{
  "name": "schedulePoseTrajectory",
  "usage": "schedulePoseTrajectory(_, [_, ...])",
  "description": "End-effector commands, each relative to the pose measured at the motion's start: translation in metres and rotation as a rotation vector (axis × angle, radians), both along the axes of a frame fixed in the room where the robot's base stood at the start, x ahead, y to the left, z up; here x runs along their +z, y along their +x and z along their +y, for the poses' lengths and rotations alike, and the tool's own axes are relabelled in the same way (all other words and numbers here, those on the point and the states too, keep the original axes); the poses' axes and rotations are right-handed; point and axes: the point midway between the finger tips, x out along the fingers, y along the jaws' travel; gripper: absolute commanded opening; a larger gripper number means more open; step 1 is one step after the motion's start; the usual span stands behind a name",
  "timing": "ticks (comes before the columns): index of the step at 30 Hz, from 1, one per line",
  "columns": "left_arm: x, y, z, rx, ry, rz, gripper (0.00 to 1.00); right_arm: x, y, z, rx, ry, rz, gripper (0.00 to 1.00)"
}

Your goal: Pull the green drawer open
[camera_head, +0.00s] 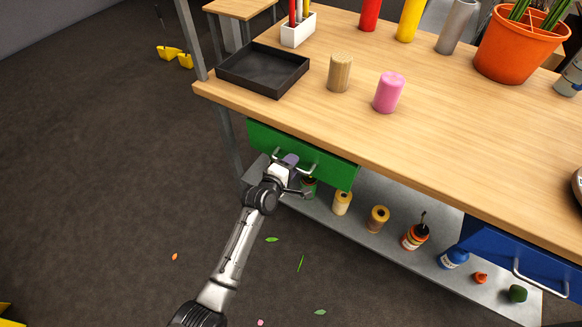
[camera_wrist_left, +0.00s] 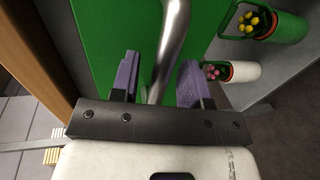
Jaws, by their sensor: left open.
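The green drawer (camera_head: 330,171) hangs under the near left edge of the wooden table. Its front sits close beneath the tabletop, and no inside shows. A silver bar handle (camera_head: 309,167) is fixed to its front. My left gripper (camera_head: 289,160) is at the left part of this handle, in front of the drawer. In the left wrist view, the purple fingers of the left gripper (camera_wrist_left: 158,82) stand apart, with the handle (camera_wrist_left: 171,45) passing between them and gaps on both sides. The drawer front (camera_wrist_left: 105,30) fills the background there. My right gripper is out of view.
The tabletop (camera_head: 440,125) holds a black tray (camera_head: 262,70), a pink cylinder (camera_head: 389,92), a wooden cylinder and an orange pot (camera_head: 515,45). A blue drawer (camera_head: 500,252) is at the right. Several bottles stand on the grey lower shelf (camera_head: 345,230). The floor in front is mostly clear.

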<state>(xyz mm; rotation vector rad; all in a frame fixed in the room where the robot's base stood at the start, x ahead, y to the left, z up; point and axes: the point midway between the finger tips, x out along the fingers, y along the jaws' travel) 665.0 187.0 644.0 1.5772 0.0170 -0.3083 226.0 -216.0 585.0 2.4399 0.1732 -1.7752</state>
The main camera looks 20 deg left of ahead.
Motion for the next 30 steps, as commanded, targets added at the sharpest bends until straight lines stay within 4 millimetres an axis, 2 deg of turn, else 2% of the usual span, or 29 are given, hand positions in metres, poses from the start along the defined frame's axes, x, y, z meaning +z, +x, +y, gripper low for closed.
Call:
schedulePoseTrajectory(10, [0.0004,0.0020,-0.0005,0.000,0.000,-0.001,0.41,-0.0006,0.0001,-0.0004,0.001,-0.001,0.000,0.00])
schedulePoseTrajectory(23, [0.0000,0.0017,-0.0003,0.000,0.000,0.000,0.00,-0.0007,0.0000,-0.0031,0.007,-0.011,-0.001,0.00])
schedulePoseTrajectory(30, [-0.0001,0.0017,-0.0003,0.000,0.000,0.000,0.00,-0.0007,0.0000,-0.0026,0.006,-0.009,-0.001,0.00])
